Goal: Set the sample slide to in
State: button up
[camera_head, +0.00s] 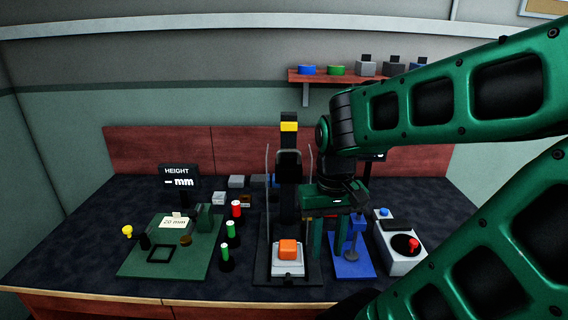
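A light grey sample slide (288,268) sits at the front of a tall black machine (289,165) with a yellow band near its top. An orange block (288,248) rests on the slide. The slide lies forward of the machine's column, at the near end of its base. My gripper (328,252) points down just right of the slide, with its two green fingers apart and nothing seen between them. It appears apart from the slide, though the exact depth is hard to tell. My gripper and arm hide part of the machine's right side.
A green board (196,262) with a "20 mm" card stands left, beside several red and green-topped cylinders (231,229). A blue stand (352,266) and a white box with a red button (412,244) stand right. A height display (179,178) reads "– mm". The table's front left is clear.

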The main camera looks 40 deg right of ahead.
aim_at(288, 269)
jog(key=u, duration=0.45)
jog(key=k, duration=1)
jog(key=z, duration=0.6)
